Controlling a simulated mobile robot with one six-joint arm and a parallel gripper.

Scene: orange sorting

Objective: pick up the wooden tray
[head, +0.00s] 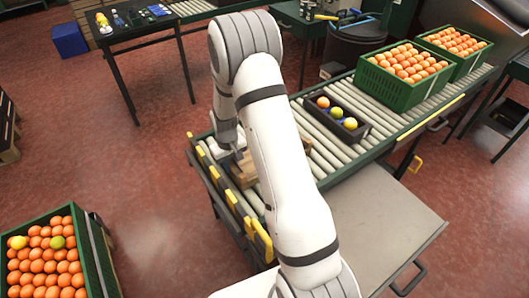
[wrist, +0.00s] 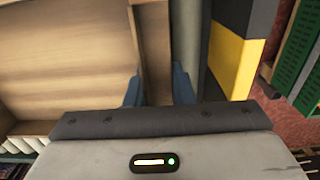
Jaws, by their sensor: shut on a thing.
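The wooden tray (head: 246,177) is on the roller conveyor in the head view, largely hidden behind my arm. In the wrist view the tray (wrist: 65,60) fills the left side, with its pale inner floor and side wall showing. My gripper (wrist: 157,88) has its two blue fingers on either side of the tray's wall and is shut on it. In the head view my gripper (head: 238,153) is mostly covered by the arm. I cannot tell whether the tray is lifted off the rollers.
A dark box (head: 352,135) with several fruits stands on the conveyor (head: 330,152) to the right. Green crates of oranges (head: 402,98) stand further back. Yellow-and-black guards (head: 232,196) line the conveyor's near-left edge. Another orange crate (head: 92,262) is at lower left.

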